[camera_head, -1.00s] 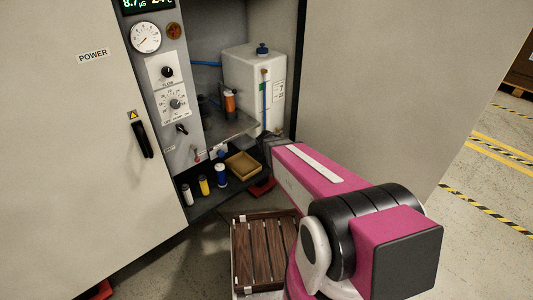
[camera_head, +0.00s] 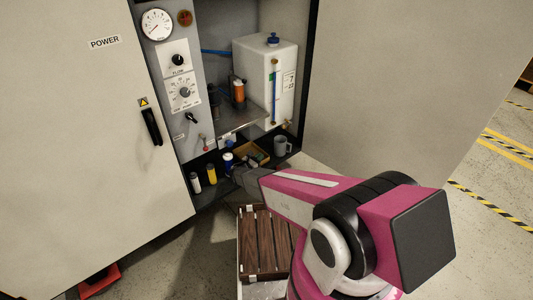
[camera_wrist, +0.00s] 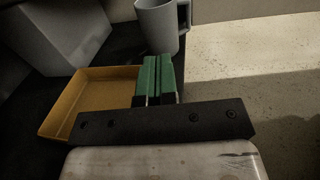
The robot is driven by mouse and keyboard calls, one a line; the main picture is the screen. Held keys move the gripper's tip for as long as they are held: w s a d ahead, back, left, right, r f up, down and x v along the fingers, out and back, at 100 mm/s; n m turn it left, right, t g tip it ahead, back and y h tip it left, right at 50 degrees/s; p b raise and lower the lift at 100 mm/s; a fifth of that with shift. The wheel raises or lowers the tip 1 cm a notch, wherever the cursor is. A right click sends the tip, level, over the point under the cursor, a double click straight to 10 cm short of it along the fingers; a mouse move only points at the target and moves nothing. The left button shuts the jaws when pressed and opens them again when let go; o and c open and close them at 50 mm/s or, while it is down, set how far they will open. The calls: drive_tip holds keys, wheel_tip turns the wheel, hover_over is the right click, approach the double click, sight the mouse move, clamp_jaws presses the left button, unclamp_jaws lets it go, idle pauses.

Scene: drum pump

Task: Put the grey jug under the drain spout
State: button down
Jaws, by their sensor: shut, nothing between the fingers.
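The grey jug (camera_head: 282,146) stands upright on the dark cabinet floor, right of the ochre tray, with its handle to the right. It also shows at the top of the wrist view (camera_wrist: 158,26), just beyond my fingertips. My gripper (camera_wrist: 160,62) has green fingers that are shut and empty. They are beside the tray's right edge and short of the jug, apart from it as far as I can tell. In the head view the gripper (camera_head: 257,160) overlaps the tray.
The ochre tray (camera_wrist: 63,110) lies left of my fingers. Several small bottles, including a yellow one (camera_head: 211,174), stand left of it. A white tank (camera_head: 256,75) sits on the shelf above. A slatted wooden crate (camera_head: 262,246) stands in front. Pale floor lies right of the jug.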

approach(285, 138)
drive_tip(key=shift+d+r, duration=0.2)
drive_tip(key=shift+r, duration=0.1)
idle(0.4)
drive_tip(key=x, duration=0.7)
drive_tip(key=shift+w+d, duration=0.1)
drive_tip(key=shift+d, duration=0.05)
